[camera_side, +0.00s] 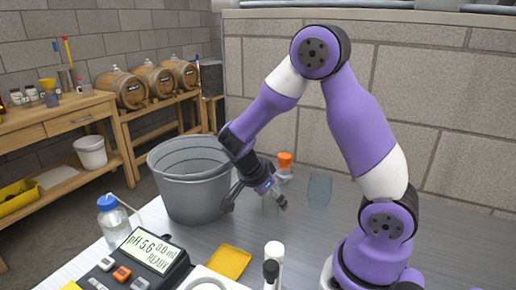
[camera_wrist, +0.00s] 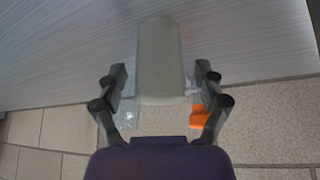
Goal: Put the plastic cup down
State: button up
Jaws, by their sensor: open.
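The plastic cup (camera_wrist: 160,60), translucent grey-green, lies between the spread fingers of my gripper (camera_wrist: 160,95) in the wrist view. In the side view my gripper (camera_side: 256,204) is low over the metal table, fingers apart. The pale cup (camera_side: 269,205) shows faintly between them and seems to stand on the table. Its base is hard to make out. My gripper is open, and I cannot tell whether a finger touches the cup.
Behind stands an orange-capped clear bottle (camera_side: 285,166), with a bluish clear glass (camera_side: 319,190) to its right. A grey bucket (camera_side: 190,190) is close on the left. A pH meter (camera_side: 140,262), yellow tray (camera_side: 229,263) and blue-capped bottle (camera_side: 112,222) are nearer the camera.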

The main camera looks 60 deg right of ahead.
jog(key=shift+r, duration=0.1)
jog(key=v, duration=1.2)
jog(key=s+a+r+n+t+y, duration=0.2)
jog(key=s+a+n+t, duration=0.1)
jog(key=n, duration=0.8)
jog(key=s+a+r+n+t+y, duration=0.2)
jog(key=a+n+t+y, duration=0.1)
jog(key=n, duration=0.7)
jog(key=shift+s+a+n+t+y, duration=0.35)
jog(key=shift+a+t, duration=0.45)
jog(key=shift+a, duration=0.35)
